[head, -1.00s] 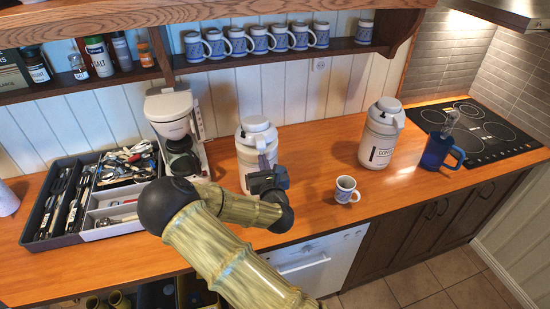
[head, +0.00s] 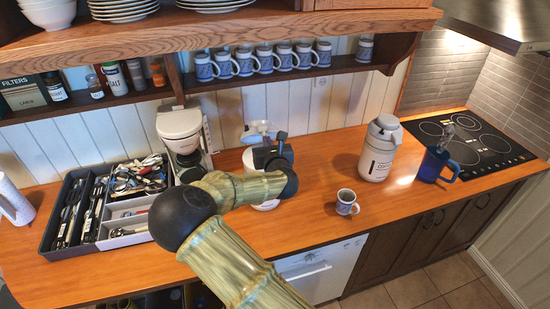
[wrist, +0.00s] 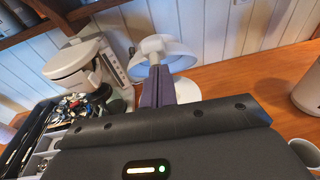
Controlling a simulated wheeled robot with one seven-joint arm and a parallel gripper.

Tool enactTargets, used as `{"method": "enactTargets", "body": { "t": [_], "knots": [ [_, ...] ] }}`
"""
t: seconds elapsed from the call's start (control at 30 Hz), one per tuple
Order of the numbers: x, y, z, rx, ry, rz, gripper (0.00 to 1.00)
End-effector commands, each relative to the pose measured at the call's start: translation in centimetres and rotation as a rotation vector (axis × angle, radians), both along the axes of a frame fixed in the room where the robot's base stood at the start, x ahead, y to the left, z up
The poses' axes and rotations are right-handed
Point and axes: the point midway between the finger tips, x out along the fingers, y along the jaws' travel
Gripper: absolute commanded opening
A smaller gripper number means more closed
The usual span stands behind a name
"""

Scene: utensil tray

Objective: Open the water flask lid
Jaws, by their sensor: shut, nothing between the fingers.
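A white flask (head: 249,160) stands on the counter left of centre, mostly hidden behind my arm; its label cannot be read. Its lid (head: 260,129) looks tilted up from the body, with a pale bluish disc showing. In the wrist view the lid (wrist: 176,57) is a pale disc with a white knob, just beyond my fingers. My gripper (head: 266,140) is at the flask's top. In the wrist view my gripper (wrist: 158,72) has its dark fingers together and empty, at or very near the lid; contact cannot be told. A second white flask (head: 379,150) stands to the right, lid closed.
A coffee maker (head: 181,124) stands left of the flask, beside the utensil tray (head: 104,243). A small patterned cup (head: 346,203) and a blue jug (head: 437,164) stand to the right. A shelf (head: 290,76) with mugs runs above. The counter between the flasks is clear.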

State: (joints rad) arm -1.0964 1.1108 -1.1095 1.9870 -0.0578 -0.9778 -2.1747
Motion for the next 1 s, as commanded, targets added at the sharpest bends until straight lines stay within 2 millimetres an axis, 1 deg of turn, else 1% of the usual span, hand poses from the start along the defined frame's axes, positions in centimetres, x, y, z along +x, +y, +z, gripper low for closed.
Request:
{"method": "enactTargets", "body": {
  "t": [0.03,0.2,0.4,0.7,1.0],
  "knots": [
    [0.6,0.4,0.7,0.0,-0.003,0.004,0.0],
    [2.4,1.3,2.9,0.001,-0.004,0.01,0.0],
    [4.6,2.0,4.7,0.0,-0.002,0.011,0.0],
    [6.5,2.5,6.1,0.0,-0.001,0.007,0.0],
    [7.1,2.2,6.5,0.0,0.0,0.001,0.0]
  ]
}}
